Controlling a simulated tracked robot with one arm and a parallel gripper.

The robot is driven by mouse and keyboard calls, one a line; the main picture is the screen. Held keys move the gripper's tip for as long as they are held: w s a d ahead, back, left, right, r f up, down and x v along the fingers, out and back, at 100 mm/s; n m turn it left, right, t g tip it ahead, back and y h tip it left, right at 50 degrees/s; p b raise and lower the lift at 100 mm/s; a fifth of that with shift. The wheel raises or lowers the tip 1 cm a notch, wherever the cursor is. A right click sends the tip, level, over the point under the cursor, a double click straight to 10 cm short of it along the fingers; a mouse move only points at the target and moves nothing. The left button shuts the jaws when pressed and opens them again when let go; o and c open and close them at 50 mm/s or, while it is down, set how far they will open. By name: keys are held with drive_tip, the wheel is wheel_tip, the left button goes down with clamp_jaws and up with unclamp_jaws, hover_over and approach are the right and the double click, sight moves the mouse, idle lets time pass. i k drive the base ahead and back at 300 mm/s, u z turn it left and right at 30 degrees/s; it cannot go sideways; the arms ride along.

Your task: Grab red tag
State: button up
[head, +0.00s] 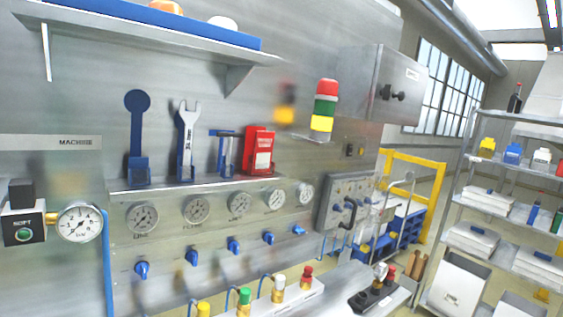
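A red tag (259,150) with a white label patch stands in a holder on the ledge of the metal panel, just right of centre-left in the head view. It is upright and looks unobstructed. A blue T-shaped tool (224,150) stands directly to its left. My gripper does not show in this view, so I cannot see its fingers or whether it holds anything.
A wrench (186,135) and a blue round-headed tool (137,130) stand further left on the ledge. A gauge row (238,205) and blue valves lie below. A red-green-yellow stack light (324,108) juts out at right. A shelf (120,25) overhangs above.

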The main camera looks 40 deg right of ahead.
sight(264, 142)
drive_tip(key=k, duration=0.9)
drive_tip(key=z, duration=0.55)
drive_tip(key=i, duration=0.9)
drive_tip(key=z, duration=0.45)
drive_tip(key=i, duration=1.3)
drive_tip(key=u, duration=0.5)
